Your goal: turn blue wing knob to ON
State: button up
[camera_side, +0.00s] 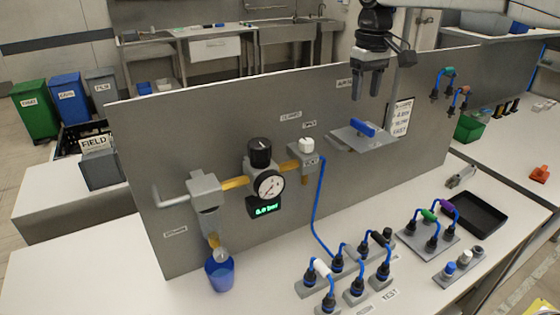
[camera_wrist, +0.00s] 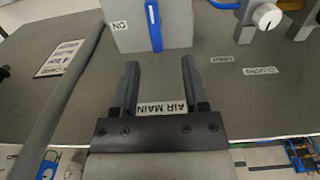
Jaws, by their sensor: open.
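The blue wing knob (camera_side: 362,129) sits on a grey box (camera_side: 350,141) on the upright panel. In the wrist view the knob (camera_wrist: 153,27) is a narrow blue bar, upright in the picture, on the grey box (camera_wrist: 178,28) at the top. An "ON" label (camera_wrist: 120,26) lies to its left there; the bar does not point at it. My gripper (camera_side: 367,88) is above the knob in the side view. In the wrist view its two fingers (camera_wrist: 160,65) are apart with nothing between them, and the knob lies beyond the tips, not touching.
The panel (camera_side: 230,130) carries a gauge (camera_side: 270,186), a regulator with a black cap (camera_side: 260,152) and a white knob (camera_side: 306,144). An "AIR MAIN" label (camera_wrist: 162,108) shows between my fingers. Blue-hosed fittings (camera_side: 345,265) and a black tray (camera_side: 475,212) stand on the bench.

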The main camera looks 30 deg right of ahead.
aim_at(363, 123)
jog(key=shift+d+r, duration=0.3)
jog(key=shift+d, duration=0.05)
jog(key=shift+f, duration=0.1)
jog(key=shift+f, duration=3.85)
jog(key=shift+c, duration=0.2)
grip_shut()
